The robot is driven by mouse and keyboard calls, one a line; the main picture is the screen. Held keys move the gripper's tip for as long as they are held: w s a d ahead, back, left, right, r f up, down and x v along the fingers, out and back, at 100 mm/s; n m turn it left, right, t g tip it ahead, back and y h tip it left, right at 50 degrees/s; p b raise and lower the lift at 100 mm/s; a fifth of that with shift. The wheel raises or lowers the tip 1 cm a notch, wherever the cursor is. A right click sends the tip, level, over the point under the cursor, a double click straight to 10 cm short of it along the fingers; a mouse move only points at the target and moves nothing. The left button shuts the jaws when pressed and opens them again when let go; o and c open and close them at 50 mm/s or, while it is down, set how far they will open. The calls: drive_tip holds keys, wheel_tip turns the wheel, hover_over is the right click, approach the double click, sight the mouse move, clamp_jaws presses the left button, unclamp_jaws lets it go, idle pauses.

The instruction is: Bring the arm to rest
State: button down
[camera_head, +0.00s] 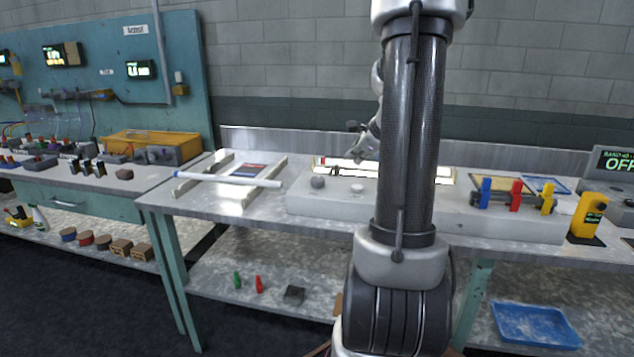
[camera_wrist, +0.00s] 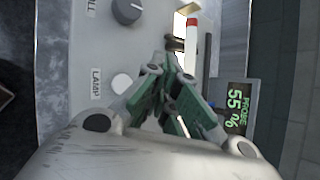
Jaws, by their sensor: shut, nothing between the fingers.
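My arm (camera_head: 408,130) stands upright in the middle of the head view and hides part of the bench behind it. My gripper shows small just left of the arm, above the back of the bench (camera_head: 264,222). In the wrist view, my gripper (camera_wrist: 168,72) has its green-padded fingers drawn together with nothing between them. Below it is a grey panel (camera_wrist: 60,70) with a dark knob (camera_wrist: 126,11) and a white button (camera_wrist: 122,83) beside a LAMP label. Any contact between the fingers and the panel cannot be told.
A white tube (camera_head: 228,180) lies across rails at the bench's left. A white rod with a red end (camera_wrist: 191,40) and a PROBE 55 % display (camera_wrist: 237,110) are close to the fingers. Coloured clamps (camera_head: 516,194) and a yellow device (camera_head: 587,218) stand to the right.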

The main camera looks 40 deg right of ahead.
drive_tip(key=s+a+f+n, duration=0.1)
drive_tip(key=n, duration=0.1)
drive_tip(key=s+a+f+n+g+y, duration=0.1)
drive_tip(key=s+n, duration=0.1)
drive_tip(key=s+a+f+n+g, duration=0.1)
drive_tip(key=n, duration=0.1)
drive_tip(key=shift+s+a+y, duration=0.25)
drive_tip(key=shift+a+y, duration=0.05)
drive_tip(key=shift+y, duration=0.1)
drive_tip(key=s+a+r+n+g, duration=0.1)
drive_tip(key=s+a+r+n, duration=0.3)
drive_tip(key=s+a+n, duration=0.5)
drive_tip(key=s+a+r+n+g, duration=0.1)
drive_tip(key=s+a+r+n, duration=0.3)
drive_tip(key=s+a+n, duration=0.4)
drive_tip(key=a+n, duration=0.5)
drive_tip(key=shift+s+a+n+g+h, duration=0.15)
drive_tip(key=shift+s+n+g+h, duration=0.15)
drive_tip(key=shift+s+g, duration=0.1)
